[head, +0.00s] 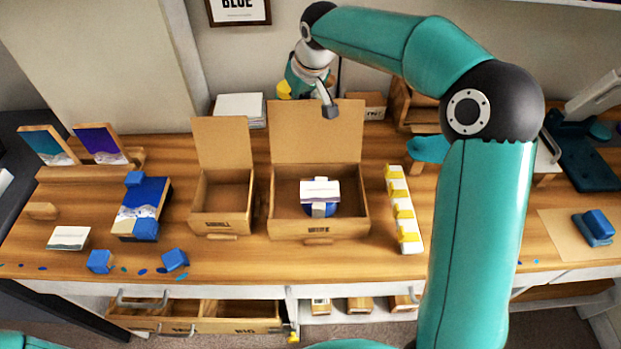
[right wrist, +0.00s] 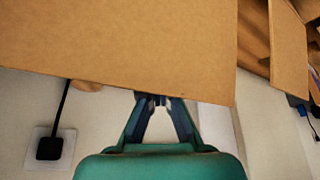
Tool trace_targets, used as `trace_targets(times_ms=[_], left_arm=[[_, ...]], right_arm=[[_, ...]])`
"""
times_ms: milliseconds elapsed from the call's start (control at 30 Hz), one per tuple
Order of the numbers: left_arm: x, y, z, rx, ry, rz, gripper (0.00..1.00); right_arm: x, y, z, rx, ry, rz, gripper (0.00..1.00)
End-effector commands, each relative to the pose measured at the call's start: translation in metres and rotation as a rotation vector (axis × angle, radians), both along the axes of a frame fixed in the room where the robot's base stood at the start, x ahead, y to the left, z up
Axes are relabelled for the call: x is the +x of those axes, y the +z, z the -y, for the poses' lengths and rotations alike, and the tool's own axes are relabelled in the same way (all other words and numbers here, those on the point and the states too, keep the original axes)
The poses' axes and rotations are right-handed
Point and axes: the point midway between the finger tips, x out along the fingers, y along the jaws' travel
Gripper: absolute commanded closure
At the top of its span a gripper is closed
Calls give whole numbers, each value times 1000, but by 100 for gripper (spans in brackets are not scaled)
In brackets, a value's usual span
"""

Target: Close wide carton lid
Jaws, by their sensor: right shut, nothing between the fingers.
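The wide carton (head: 283,228) stands open on the table, and its lid (head: 318,140) is raised upright at the back. Inside are a white-topped item (head: 320,190) and a blue round thing, partly hidden. My right gripper (head: 331,110) is at the lid's top edge, its dark tip overlapping the lid. In the right wrist view the shut, empty fingers (right wrist: 158,98) meet the edge of the lid's cardboard (right wrist: 120,45); I cannot tell whether they touch it. My left gripper is not in view.
A smaller open carton (head: 221,203) stands left of the wide one, its lid also upright. A row of white and yellow blocks (head: 402,212) lies close on the right. My right arm arches above the right side. Blue cubes (head: 100,261) lie at the front left.

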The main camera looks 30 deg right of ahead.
Motion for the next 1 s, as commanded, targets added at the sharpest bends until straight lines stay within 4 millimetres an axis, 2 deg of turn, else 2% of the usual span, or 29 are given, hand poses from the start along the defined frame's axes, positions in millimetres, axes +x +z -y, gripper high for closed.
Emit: trace_targets(times_ms=[33,700,1000], left_arm=[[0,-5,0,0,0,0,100],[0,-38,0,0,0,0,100],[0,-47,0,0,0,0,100]], right_arm=[[-8,-16,-3,1,4,-38,100],[-47,-18,-25,-2,3,-38,100],[-63,-16,-35,-5,3,-38,100]])
